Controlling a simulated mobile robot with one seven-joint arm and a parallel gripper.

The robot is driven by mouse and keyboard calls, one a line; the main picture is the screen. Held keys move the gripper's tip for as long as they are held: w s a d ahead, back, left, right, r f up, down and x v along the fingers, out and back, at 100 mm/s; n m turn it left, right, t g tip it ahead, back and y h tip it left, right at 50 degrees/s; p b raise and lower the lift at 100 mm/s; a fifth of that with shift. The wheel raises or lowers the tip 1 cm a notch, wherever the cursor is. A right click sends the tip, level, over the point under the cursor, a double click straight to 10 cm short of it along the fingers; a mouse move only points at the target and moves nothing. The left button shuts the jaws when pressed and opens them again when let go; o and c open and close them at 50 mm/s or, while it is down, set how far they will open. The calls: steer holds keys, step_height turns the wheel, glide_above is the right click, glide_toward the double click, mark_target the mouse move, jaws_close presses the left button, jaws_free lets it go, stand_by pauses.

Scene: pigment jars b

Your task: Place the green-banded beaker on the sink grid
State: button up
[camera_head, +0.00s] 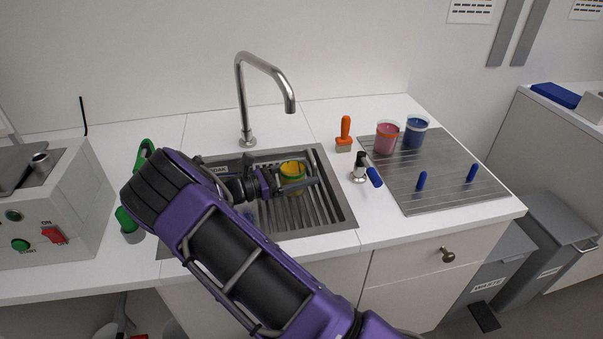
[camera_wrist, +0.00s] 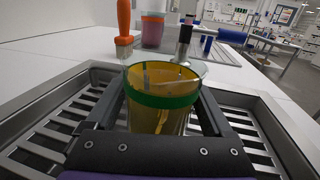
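The green-banded beaker (camera_head: 292,172) is upright over the sink and holds something yellow. In the wrist view the beaker (camera_wrist: 162,100) shows its green band below the rim. My gripper (camera_head: 294,186) reaches in from the left, with one finger on each side of the beaker. In the wrist view the fingers of my gripper (camera_wrist: 163,108) lie close against its sides, and it looks held between them. The slatted sink grid (camera_head: 322,205) is below. The beaker's base is hidden, so I cannot tell whether it touches the grid.
A tap (camera_head: 264,66) arches behind the sink. A grey board (camera_head: 440,200) with blue pegs lies there. A white machine (camera_head: 50,215) stands left.

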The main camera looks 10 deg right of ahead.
mark_target(281, 178)
steer(key=shift+o, duration=0.6)
steer(key=shift+a, duration=0.1)
steer(key=a, duration=0.3)
steer(key=s+a, duration=0.1)
steer(key=a, duration=0.3)
steer(key=shift+s+a, duration=0.1)
steer(key=shift+s, duration=0.1)
steer(key=shift+r, duration=0.15)
